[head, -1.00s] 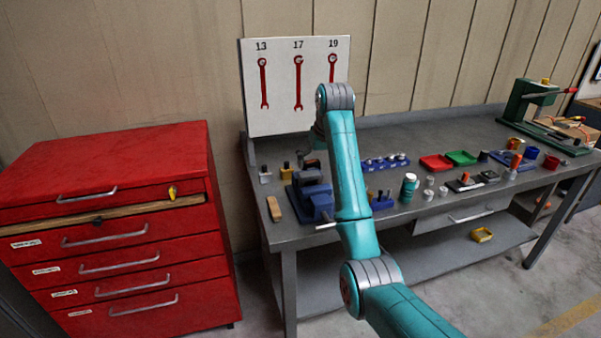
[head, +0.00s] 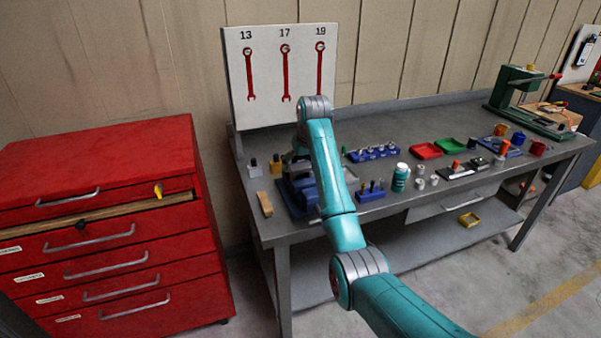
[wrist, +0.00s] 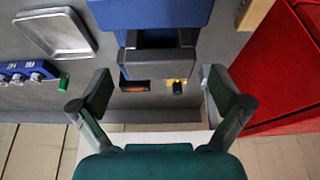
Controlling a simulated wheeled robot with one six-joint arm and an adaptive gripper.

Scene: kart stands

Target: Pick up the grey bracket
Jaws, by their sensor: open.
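What looks like the grey bracket (head: 254,170) is a small grey piece standing at the back left corner of the workbench. In the wrist view a light grey edge, probably the bracket (wrist: 207,84), shows beside the right finger and is partly hidden by it. My gripper (wrist: 165,92) is open and empty, its two fingers spread wide above the back of the bench. In the head view the gripper is mostly hidden behind my arm, near the blue vise. I cannot tell whether the right finger touches the bracket.
A blue vise (head: 297,190) with grey jaws (wrist: 155,62) stands close by. A yellow-black piece (wrist: 178,86) lies between the fingers. A wooden block (head: 265,204), metal tray (wrist: 57,33) and blue rack (head: 373,153) are near. A red cabinet (head: 110,220) stands left; a tool board (head: 281,75) rises behind.

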